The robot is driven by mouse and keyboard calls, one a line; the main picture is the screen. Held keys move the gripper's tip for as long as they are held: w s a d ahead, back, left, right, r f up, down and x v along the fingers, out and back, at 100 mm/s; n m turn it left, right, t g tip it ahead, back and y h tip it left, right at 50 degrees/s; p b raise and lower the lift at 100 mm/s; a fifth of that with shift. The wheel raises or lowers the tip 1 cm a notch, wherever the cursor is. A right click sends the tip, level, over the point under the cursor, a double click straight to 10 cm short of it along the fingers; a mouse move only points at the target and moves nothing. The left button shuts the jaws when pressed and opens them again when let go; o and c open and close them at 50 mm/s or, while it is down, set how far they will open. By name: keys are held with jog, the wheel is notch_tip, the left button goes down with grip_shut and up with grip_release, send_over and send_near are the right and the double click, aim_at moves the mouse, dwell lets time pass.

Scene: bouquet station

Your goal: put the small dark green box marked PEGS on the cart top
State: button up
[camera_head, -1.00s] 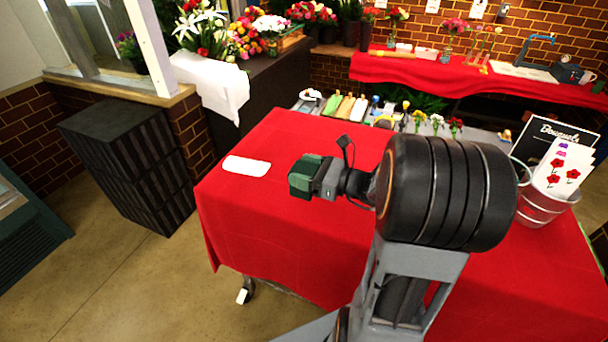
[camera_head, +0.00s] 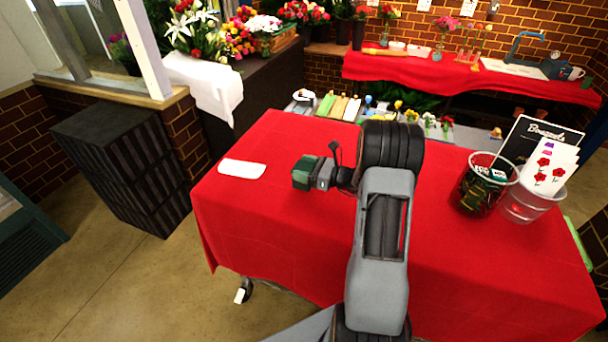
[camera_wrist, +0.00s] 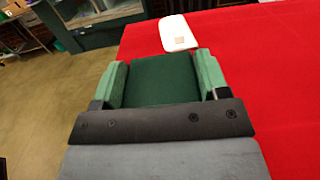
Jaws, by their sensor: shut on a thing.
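My gripper (camera_head: 304,174) is shut on a small dark green box (camera_wrist: 165,80), which fills the space between the two lighter green fingers in the wrist view. The box's marking is not visible. In the head view my gripper is above the left part of a top covered with red cloth (camera_head: 255,220), right of a white rounded pad (camera_head: 242,169). The pad also shows beyond the fingertips in the wrist view (camera_wrist: 177,33). A caster-like foot (camera_head: 245,288) shows below the cloth's front edge.
A dark container (camera_head: 476,190), a clear bucket (camera_head: 528,206) with flower cards and a black sign (camera_head: 535,140) stand at the right. The red cloth is clear around the white pad.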

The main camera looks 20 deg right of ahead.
jog(key=shift+f+p, duration=0.45)
jog(key=shift+f, duration=1.05)
jog(key=shift+f, duration=0.15)
jog(key=o, duration=1)
jog(key=shift+c, duration=0.2)
